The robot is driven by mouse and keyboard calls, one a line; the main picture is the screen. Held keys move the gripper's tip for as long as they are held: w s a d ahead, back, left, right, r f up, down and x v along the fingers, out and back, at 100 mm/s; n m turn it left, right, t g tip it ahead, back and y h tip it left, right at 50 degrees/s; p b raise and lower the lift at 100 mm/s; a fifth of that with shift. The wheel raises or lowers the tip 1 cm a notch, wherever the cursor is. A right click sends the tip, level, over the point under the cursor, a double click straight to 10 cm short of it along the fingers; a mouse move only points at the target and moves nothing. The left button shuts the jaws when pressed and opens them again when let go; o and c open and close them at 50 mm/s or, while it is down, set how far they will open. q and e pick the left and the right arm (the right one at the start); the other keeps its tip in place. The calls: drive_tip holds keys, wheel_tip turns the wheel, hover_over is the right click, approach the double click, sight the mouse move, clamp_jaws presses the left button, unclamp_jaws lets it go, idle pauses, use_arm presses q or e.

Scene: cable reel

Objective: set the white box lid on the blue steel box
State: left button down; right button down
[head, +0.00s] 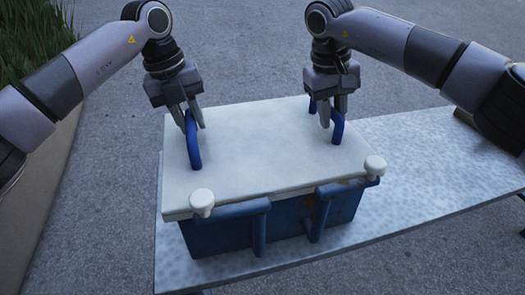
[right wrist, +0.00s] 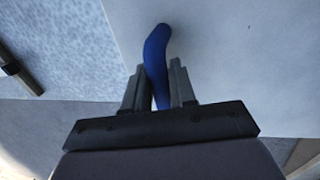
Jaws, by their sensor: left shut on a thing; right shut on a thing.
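The white box lid (head: 265,150) lies over the top of the blue steel box (head: 215,237) and looks about level with its rim. I cannot tell whether it is fully seated. The lid has two blue handles and white knobs at its front corners. My left gripper (head: 196,122) is shut on the left blue handle (head: 193,145). My right gripper (head: 328,118) is shut on the right blue handle (head: 337,128), which also shows between the fingers in the right wrist view (right wrist: 156,55). The box's far side is hidden by the lid.
The box stands on a pale speckled table (head: 430,165), with bare surface to its right. Blue brackets (head: 259,228) stick out from the box's front. A dark rod (head: 465,118) lies at the table's far right edge. Grass (head: 35,35) grows at the upper left.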

use_arm(q)
drive_tip(key=c, duration=0.9)
unclamp_jaws()
use_arm(e)
drive_tip(key=c, duration=0.9)
unclamp_jaws()
use_arm(q)
drive_tip(key=shift+r, duration=0.15)
use_arm(e)
drive_tip(key=shift+r, duration=0.3)
use_arm(q)
drive_tip(key=r, duration=0.3)
drive_tip(key=a+r, duration=0.1)
drive_tip(key=r, duration=0.3)
drive_tip(key=a+r, duration=0.1)
drive_tip(key=r, duration=0.3)
drive_tip(key=shift+s+a+r, duration=0.2)
drive_tip(key=shift+s+r, duration=0.05)
use_arm(e)
drive_tip(key=r, duration=0.3)
drive_tip(key=a+r, duration=0.1)
drive_tip(key=r, duration=0.3)
drive_tip(key=a+r, duration=0.1)
drive_tip(key=r, duration=0.3)
drive_tip(key=shift+s+a+r, duration=0.15)
drive_tip(key=shift+s, duration=0.15)
use_arm(q)
drive_tip(key=shift+s, duration=0.1)
